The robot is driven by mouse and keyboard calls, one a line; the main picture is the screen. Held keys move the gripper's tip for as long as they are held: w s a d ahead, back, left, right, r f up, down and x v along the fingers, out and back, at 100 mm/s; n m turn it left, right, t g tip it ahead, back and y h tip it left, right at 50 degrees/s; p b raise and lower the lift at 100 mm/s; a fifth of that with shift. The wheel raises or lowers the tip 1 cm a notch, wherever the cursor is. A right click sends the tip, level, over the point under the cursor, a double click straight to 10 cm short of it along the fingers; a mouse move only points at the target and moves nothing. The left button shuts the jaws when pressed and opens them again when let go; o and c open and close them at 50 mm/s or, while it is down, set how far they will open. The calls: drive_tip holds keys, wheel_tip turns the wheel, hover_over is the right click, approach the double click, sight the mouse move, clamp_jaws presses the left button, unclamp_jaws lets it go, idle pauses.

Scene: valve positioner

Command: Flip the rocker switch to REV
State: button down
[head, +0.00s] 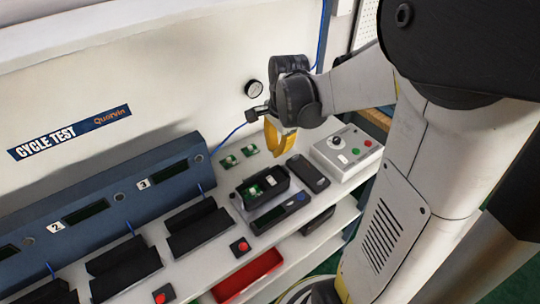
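A grey control box (345,152) stands at the right end of the bench. Its top carries a dark knob or switch, a white part, and small green and red buttons. I cannot make out a rocker switch or any REV lettering. My gripper (279,142), with yellow fingers, points down above the bench, left of the grey box and apart from it. I cannot tell how far apart the fingers are. Below it is an open black housing (249,199) with a green circuit board inside.
A black lid-like part (307,173) and a dark device with a display (280,213) lie near the housing. Small green boards (228,162) lie behind. Black cradles (196,228) line the bench left. A red tray (247,277) is on the lower shelf. A gauge (254,89) is on the wall.

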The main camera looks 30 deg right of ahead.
sight(271, 177)
drive_tip(key=f+b, duration=0.1)
drive_tip(key=f, duration=0.3)
drive_tip(key=w+f+b, duration=0.1)
drive_tip(key=f+b, duration=0.1)
drive_tip(key=f, duration=0.2)
drive_tip(key=f+b, duration=0.2)
drive_tip(key=f, duration=0.3)
drive_tip(key=shift+w+a, duration=0.1)
drive_tip(key=shift+w, duration=0.3)
drive_tip(key=shift+w+f+g+b, duration=0.2)
drive_tip(key=shift+f+g+b, duration=0.3)
drive_tip(key=shift+f+g, duration=0.1)
drive_tip(key=shift+s+r, duration=0.1)
drive_tip(key=shift+r, duration=0.1)
drive_tip(key=shift+s+r, duration=0.2)
drive_tip(key=shift+s, duration=0.55)
